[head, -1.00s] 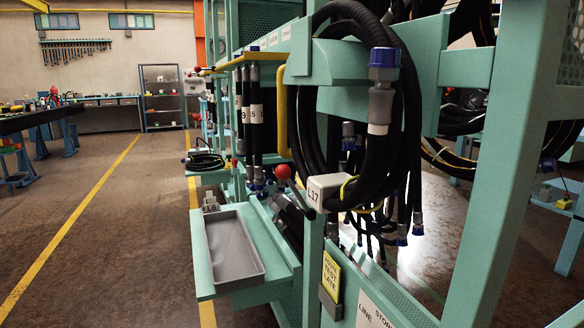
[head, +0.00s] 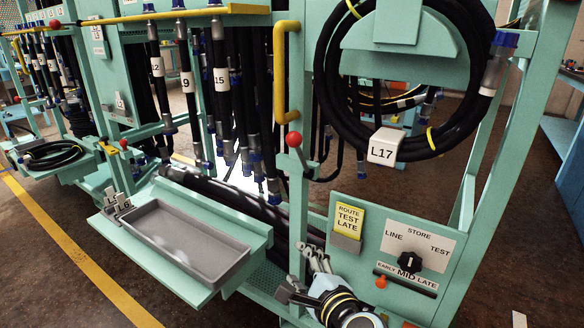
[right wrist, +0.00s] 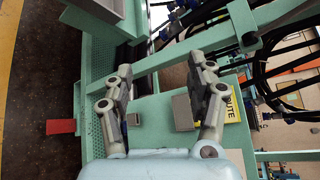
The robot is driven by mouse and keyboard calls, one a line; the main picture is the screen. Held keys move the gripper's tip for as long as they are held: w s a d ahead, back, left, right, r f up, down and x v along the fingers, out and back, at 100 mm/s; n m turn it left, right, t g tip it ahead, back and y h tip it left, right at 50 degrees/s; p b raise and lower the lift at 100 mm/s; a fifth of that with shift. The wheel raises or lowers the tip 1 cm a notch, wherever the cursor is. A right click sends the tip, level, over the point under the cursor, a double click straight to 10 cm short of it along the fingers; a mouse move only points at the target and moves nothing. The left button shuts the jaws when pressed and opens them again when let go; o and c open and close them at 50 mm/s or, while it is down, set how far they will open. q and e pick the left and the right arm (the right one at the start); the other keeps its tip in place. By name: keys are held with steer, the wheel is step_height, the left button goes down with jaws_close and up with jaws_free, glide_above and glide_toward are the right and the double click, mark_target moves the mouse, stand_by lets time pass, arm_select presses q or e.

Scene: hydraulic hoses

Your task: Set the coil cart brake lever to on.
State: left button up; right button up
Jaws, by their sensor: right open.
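A lever with a red ball knob (head: 293,139) stands on the green post of the cart (head: 299,200), its dark arm angling down to the right. No marking shows which position is on, and I cannot tell whether this is the brake lever. My right gripper (head: 301,275) is open and empty, low in front of the post and below the red knob. In the right wrist view the open fingers (right wrist: 161,78) face green frame bars with nothing between the tips. A flat red piece (right wrist: 60,127) sticks out at the left there. My left gripper is not in view.
A grey tray (head: 160,240) sits on a shelf left of the post. A coiled black hose tagged L17 (head: 383,146) hangs at right. A selector panel (head: 412,250) with a black knob and an orange slider (head: 381,282) is right of my gripper. The floor at lower left is clear.

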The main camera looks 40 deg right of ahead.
mark_target(296, 143)
steer(key=w+d+r+m+t+h+p, duration=0.1)
steer(key=w+d+r+m+h, duration=0.1)
steer(key=r+m, duration=0.65)
steer(key=w+d+r+m+t+h, duration=0.15)
steer(key=r+m, duration=0.45)
steer(key=r, duration=0.6)
steer(key=shift+m+g+h, duration=0.25)
steer(key=shift+m+g, duration=0.1)
steer(key=shift+m, duration=0.1)
steer(key=x, duration=0.6)
steer(key=r+x, duration=0.1)
steer(key=x, duration=0.2)
steer(key=shift+w+f, duration=0.1)
steer(key=shift+w, duration=0.3)
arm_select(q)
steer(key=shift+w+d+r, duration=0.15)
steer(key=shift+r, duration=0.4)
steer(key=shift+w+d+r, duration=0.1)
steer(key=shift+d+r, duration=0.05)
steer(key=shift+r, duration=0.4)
arm_select(e)
steer(key=shift+w+d, duration=0.1)
steer(key=shift+w, duration=0.2)
jaws_close()
